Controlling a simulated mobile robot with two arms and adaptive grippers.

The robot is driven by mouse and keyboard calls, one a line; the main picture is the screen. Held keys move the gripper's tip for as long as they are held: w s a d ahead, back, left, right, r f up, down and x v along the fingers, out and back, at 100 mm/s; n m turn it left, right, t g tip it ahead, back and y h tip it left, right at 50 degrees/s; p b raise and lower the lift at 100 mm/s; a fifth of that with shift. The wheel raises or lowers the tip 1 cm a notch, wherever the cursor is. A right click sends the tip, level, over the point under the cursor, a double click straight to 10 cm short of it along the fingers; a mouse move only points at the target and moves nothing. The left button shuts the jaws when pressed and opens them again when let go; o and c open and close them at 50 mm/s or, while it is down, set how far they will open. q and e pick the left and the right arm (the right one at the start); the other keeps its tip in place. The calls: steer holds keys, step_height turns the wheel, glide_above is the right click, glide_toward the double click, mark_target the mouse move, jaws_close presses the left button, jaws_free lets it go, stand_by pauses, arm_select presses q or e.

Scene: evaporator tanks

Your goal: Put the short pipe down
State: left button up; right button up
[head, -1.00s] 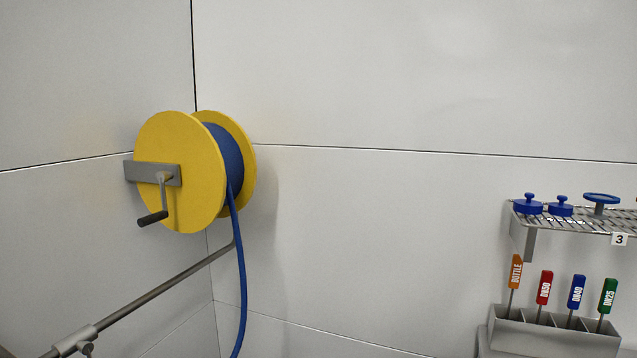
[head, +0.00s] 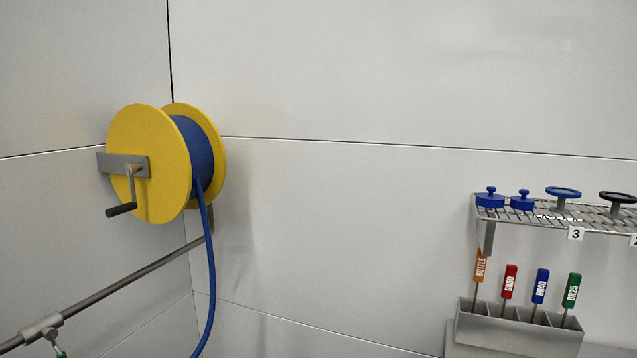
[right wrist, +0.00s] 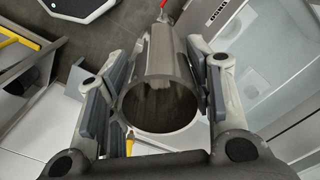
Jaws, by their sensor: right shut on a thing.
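The short pipe (right wrist: 161,55) is a grey metal tube with an open round end facing the camera in the right wrist view. My right gripper (right wrist: 160,75) is shut on it, with one finger pad along each side of the tube. The far end of the pipe runs toward the top of that view, where a small red part shows close to it. The pipe and my right gripper do not show in the head view. My left gripper is in neither view.
A yellow hose reel (head: 150,165) with blue hose (head: 207,270) hangs at the wall corner. A wire shelf (head: 560,217) with blue caps is at the right, above a grey holder (head: 520,330) of labelled tools. A metal rail (head: 120,285) runs along the left wall.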

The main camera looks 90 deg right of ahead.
steer(key=s+d+f+n, duration=0.6)
steer(key=d+f, duration=0.2)
steer(key=s+d+f+n, duration=0.6)
steer(key=d+f, duration=0.2)
steer(key=f, duration=0.1)
steer(key=shift+s+d+f+n, duration=0.2)
steer(key=shift+s+f+n, duration=0.05)
steer(key=shift+f+n, duration=0.05)
